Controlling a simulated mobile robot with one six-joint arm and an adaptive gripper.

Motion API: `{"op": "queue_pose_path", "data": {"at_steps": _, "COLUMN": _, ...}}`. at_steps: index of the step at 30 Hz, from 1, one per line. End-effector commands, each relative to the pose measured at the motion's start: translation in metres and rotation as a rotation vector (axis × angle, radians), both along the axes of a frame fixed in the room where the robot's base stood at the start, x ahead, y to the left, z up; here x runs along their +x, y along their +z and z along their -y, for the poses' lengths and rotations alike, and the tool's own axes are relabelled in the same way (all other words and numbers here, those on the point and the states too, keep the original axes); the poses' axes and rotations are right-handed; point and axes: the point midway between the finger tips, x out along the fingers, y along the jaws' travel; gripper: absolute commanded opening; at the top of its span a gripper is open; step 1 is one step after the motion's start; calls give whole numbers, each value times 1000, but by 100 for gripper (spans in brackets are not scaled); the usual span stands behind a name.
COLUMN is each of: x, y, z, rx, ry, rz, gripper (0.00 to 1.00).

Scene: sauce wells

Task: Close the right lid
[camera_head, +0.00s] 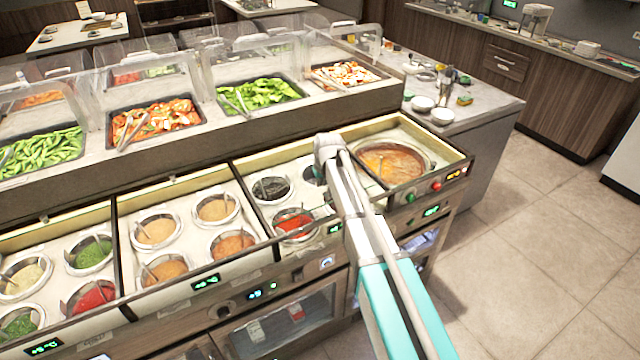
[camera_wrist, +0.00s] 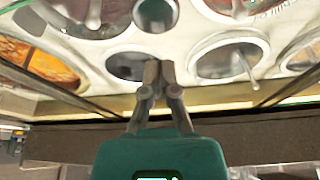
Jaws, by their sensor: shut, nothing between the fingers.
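I cannot make out a separate right lid with certainty in either view. The rightmost bay of the sauce counter stands uncovered, with a large round pot of orange-brown soup (camera_head: 395,163) in it. The bay to its left holds dark sauce (camera_head: 270,188) and red sauce (camera_head: 293,222) in round wells, also uncovered. My gripper (camera_wrist: 158,68) is shut and empty in the wrist view, over this bay beside round wells (camera_wrist: 230,58). The soup (camera_wrist: 38,62) shows at the left there. In the head view my arm hides the gripper's fingertips and part of this bay.
A raised shelf behind the wells carries trays of greens (camera_head: 262,93) and mixed food (camera_head: 155,122) under clear covers (camera_head: 160,75). More sauce wells (camera_head: 158,229) lie to the left. A side counter (camera_head: 485,103) with bowls stands at the right. The tiled floor (camera_head: 545,220) there is clear.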

Motion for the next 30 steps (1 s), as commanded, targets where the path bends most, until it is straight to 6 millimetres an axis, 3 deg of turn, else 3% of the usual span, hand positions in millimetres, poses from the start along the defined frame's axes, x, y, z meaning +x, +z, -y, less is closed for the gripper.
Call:
{"op": "queue_pose_path", "data": {"at_steps": 3, "x": 3, "y": -13, "z": -2, "rx": 0, "ry": 0, "rz": 0, "gripper": 0}}
{"op": "queue_pose_path", "data": {"at_steps": 6, "x": -14, "y": -6, "z": 6, "rx": 0, "ry": 0, "rz": 0, "gripper": 0}}
{"op": "queue_pose_path", "data": {"at_steps": 13, "x": -31, "y": -5, "z": 14, "rx": 0, "ry": 1, "rz": 0, "gripper": 0}}
{"op": "queue_pose_path", "data": {"at_steps": 30, "x": -37, "y": -5, "z": 17, "rx": 0, "ry": 1, "rz": 0, "gripper": 0}}
